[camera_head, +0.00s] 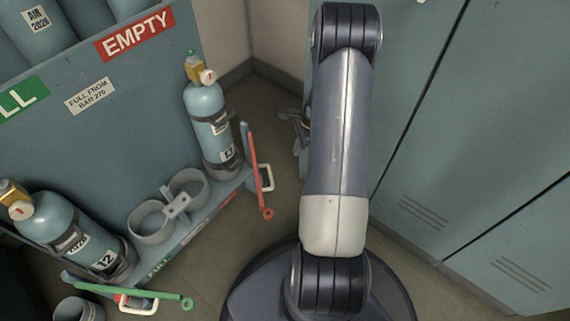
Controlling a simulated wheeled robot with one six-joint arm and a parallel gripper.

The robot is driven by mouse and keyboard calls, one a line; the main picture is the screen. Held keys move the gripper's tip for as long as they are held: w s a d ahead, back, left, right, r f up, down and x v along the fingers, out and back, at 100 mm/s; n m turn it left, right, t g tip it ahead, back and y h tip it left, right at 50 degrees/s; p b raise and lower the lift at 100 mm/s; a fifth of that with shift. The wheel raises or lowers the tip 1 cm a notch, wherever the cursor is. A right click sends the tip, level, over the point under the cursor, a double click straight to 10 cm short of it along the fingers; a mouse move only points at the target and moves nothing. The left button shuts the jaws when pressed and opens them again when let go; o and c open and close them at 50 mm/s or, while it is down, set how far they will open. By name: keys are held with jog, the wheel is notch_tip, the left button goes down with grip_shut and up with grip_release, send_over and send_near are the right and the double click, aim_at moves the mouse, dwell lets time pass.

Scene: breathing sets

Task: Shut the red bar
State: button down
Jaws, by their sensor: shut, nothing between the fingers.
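The red bar (256,170) is at the right end of the cylinder rack (130,115). It stands swung out from the rack front, with a ring at its lower free end and a pale handle (267,177) beside it. Cylinder 13 (209,125) stands upright in the rack just left of the bar. My gripper (293,118) shows only in part behind my arm, to the right of the bar's upper end and apart from it in the picture. It is shut and empty; its fingertips are hard to make out.
A green bar (130,292) sticks out at the rack's lower left, near cylinder 12 (72,240). Two empty ring holders (152,222) sit between the cylinders. Lockers (470,150) stand close on the right. Some floor (222,265) is clear before the rack.

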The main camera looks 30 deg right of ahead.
jog(key=w+a+f+b, duration=0.2)
jog(key=a+f+b, duration=0.3)
jog(key=f, duration=0.5)
jog(key=shift+w+a+f, duration=0.15)
jog(key=shift+a+f, duration=0.1)
jog(key=shift+a, duration=0.4)
